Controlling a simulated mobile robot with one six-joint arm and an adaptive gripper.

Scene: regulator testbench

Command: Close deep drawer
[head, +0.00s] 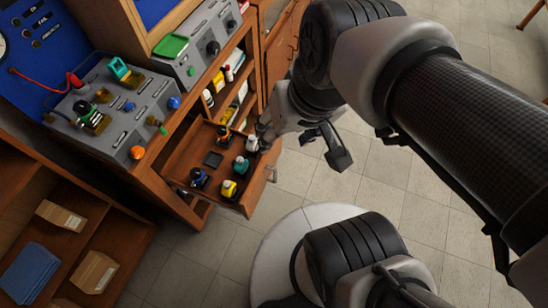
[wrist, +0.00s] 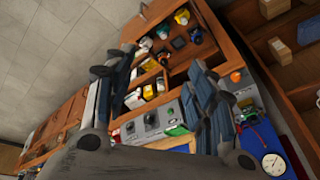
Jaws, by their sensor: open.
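The deep drawer (head: 256,188) is a brown wooden drawer, pulled well out from the bench in the head view. Its metal handle (head: 272,174) is on the front face. Several small bottles and a dark flat square lie inside it. My gripper (head: 325,142) is open and empty. In the head view it appears to the right of the drawer front and apart from it, though its height is hard to judge. In the wrist view the drawer (wrist: 213,28) appears at the top, beyond my open fingers (wrist: 158,88).
Grey test panels (head: 118,112) with knobs stand on the bench above the drawer. Open shelves (head: 230,88) with bottles lie behind it. A lower shelf unit with boxes (head: 94,271) stands at left. Tiled floor (head: 385,185) is clear at right.

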